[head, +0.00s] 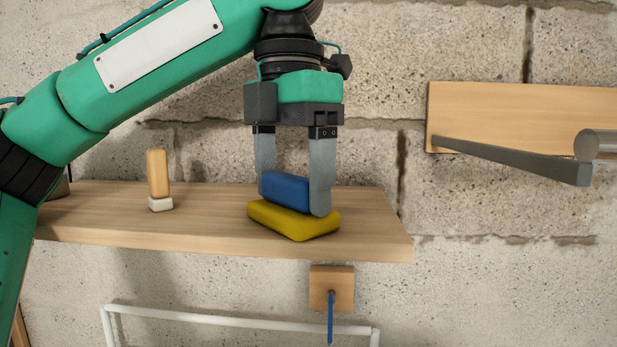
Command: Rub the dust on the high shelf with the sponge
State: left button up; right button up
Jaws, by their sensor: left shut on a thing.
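The wooden shelf (190,222) runs along the wall from the left and ends at centre right. The sponge (293,223) is a yellow pad with a blue block-shaped upper part (287,189). It sits low on the shelf near the right end and looks in contact with the board. My left gripper (292,190) points down from above, its two grey fingers shut on the blue part. I cannot make out any dust on the visible board. The board under the sponge is hidden. My right gripper is out of view.
A small upright tan block on a white base (159,180) stands on the shelf, left of the sponge. A wooden board (530,110) with a dark bar (520,160) juts out at right. A peg block (331,289) and white rail (230,319) lie below the shelf.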

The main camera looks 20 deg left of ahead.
pick_arm(q)
jog(key=shift+w+a, duration=0.25)
jog(key=shift+w, duration=0.6)
jog(key=shift+w+a, duration=0.2)
jog(key=shift+w, duration=0.6)
jog(key=shift+w+a, duration=0.25)
jog(key=shift+w, duration=0.4)
jog(key=shift+w+a, duration=0.2)
jog(key=shift+w, duration=0.45)
jog(key=shift+w+a, duration=0.25)
jog(key=shift+w, duration=0.4)
jog(key=shift+w+r, duration=0.3)
jog(key=shift+r, duration=0.2)
notch_tip(320, 180, up, 5)
jog(key=shift+f, duration=0.1)
